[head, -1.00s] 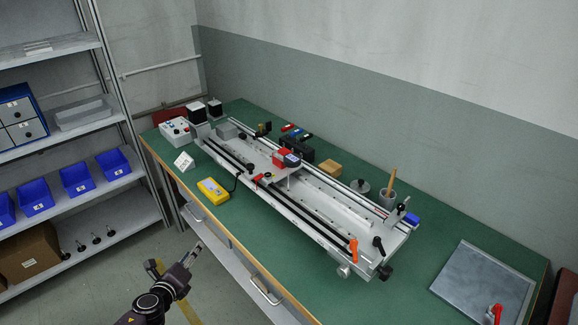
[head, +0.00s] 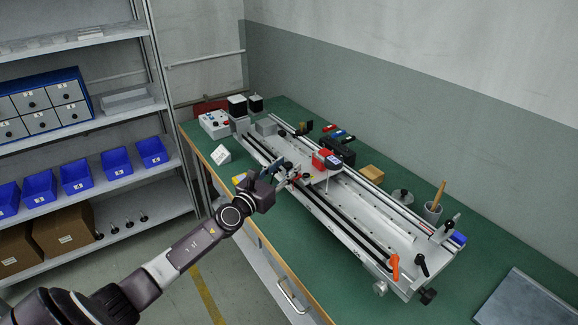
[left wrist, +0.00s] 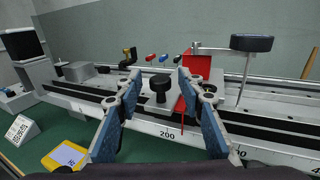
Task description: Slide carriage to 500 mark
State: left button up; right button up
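The carriage (head: 300,163) sits on the long rail gantry (head: 345,205) on the bench, with a red block (head: 321,158) at its back. In the left wrist view the carriage has a black knob (left wrist: 158,86) on a silver base and a red pointer (left wrist: 182,118) reaching down beside the 200 mark (left wrist: 167,134). Part of a 300 label shows to the right; the 500 mark is not readable. My left gripper (head: 279,173) is at the carriage's front side. In the wrist view its blue fingers (left wrist: 157,90) are spread on either side of the knob, with gaps visible.
A yellow meter (left wrist: 65,157) and a white sign (head: 221,154) stand on the green bench in front of the rail. An orange clamp lever (head: 394,264) stands at the rail's near end. Shelves with blue bins (head: 76,176) are at left.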

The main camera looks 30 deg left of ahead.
pick_arm(q)
jog(key=shift+w, duration=0.75)
jog(key=shift+c, duration=0.4)
grip_shut()
